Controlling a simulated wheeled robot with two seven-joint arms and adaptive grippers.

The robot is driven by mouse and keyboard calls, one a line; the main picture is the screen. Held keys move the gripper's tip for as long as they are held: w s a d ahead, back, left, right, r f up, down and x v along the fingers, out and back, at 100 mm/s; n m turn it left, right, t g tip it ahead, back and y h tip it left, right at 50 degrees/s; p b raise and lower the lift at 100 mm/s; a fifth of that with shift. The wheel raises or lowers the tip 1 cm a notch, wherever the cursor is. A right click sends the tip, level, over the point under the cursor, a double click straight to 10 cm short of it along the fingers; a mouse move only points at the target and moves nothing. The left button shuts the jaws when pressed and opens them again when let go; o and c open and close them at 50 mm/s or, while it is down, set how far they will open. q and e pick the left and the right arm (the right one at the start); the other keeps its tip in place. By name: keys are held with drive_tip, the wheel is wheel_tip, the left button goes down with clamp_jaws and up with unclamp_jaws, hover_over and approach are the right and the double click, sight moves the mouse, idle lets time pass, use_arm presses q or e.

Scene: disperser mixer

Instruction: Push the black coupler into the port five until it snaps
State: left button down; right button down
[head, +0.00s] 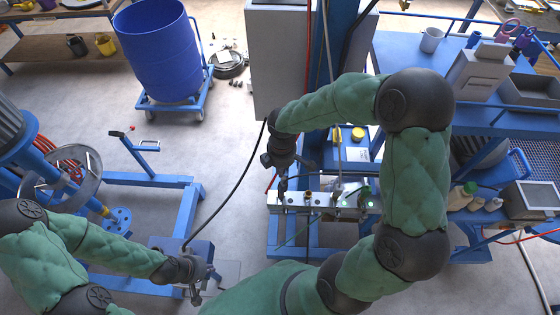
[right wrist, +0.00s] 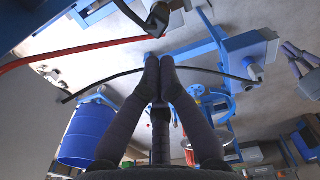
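My right gripper (head: 283,165) is low over the left end of the pale port block (head: 325,201). In the right wrist view its two dark fingers (right wrist: 159,62) close to a narrow gap around a dark ribbed piece, which looks like the black coupler (right wrist: 161,112). The fingers hide most of it. The block carries several ports and small green lights; I cannot read which is port five, nor tell whether the coupler touches a port. My left gripper (head: 195,285) is beside a blue box (head: 183,247); its fingers are too small to read.
A black hose (head: 229,190) runs from the blue box up behind my right wrist. A blue column with a grey cabinet (head: 278,60) stands behind the block. Bottles (head: 462,195) stand to the right. A blue barrel (head: 158,50) stands back left. Open floor lies between.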

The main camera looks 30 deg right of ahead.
sight(283, 185)
drive_tip(key=shift+s+d, duration=0.15)
drive_tip(key=shift+d, duration=0.15)
drive_tip(key=shift+d+f, duration=0.1)
wheel_tip(283, 185, down, 6)
drive_tip(key=b, duration=0.4)
drive_tip(key=shift+b, duration=0.4)
drive_tip(key=shift+f, duration=0.15)
drive_tip(key=shift+s+f+b, duration=0.3)
drive_tip(key=shift+f+b, duration=0.05)
drive_tip(key=shift+b, duration=0.1)
drive_tip(key=shift+w+r+p, duration=0.2)
drive_tip(key=shift+r+p, duration=0.65)
drive_tip(key=shift+r, duration=0.1)
drive_tip(key=shift+r+p, duration=0.4)
drive_tip(key=shift+r, duration=0.25)
wheel_tip(283, 185, up, 12)
